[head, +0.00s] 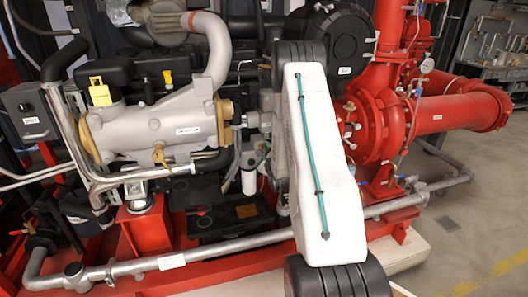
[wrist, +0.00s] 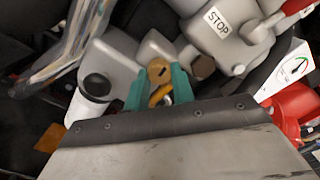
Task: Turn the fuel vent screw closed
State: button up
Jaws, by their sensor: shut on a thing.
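In the wrist view, the two teal fingertips of my gripper (wrist: 159,90) are closed around a small brass screw head (wrist: 158,70), which I take to be the fuel vent screw. Its round end shows between and just beyond the fingers. A yellow-orange curved piece (wrist: 160,95) also shows between the fingers. The screw sits by a grey metal housing. In the head view, my white arm link covers the middle of the engine, and both my gripper and the screw are hidden. The screw's turn angle cannot be told.
A grey part with a STOP label (wrist: 217,22) is close beyond the fingers. A white gauge plate (wrist: 293,68) is at the right, a white canister (wrist: 85,108) at the left. The red pump (head: 372,125) stands right of my arm. Open floor (head: 465,225) lies at the right.

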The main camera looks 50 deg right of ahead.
jog(key=shift+f+m, duration=0.1)
jog(key=shift+m, duration=0.5)
jog(key=o, duration=1)
jog(key=v, duration=0.7)
jog(key=shift+s+a, duration=0.3)
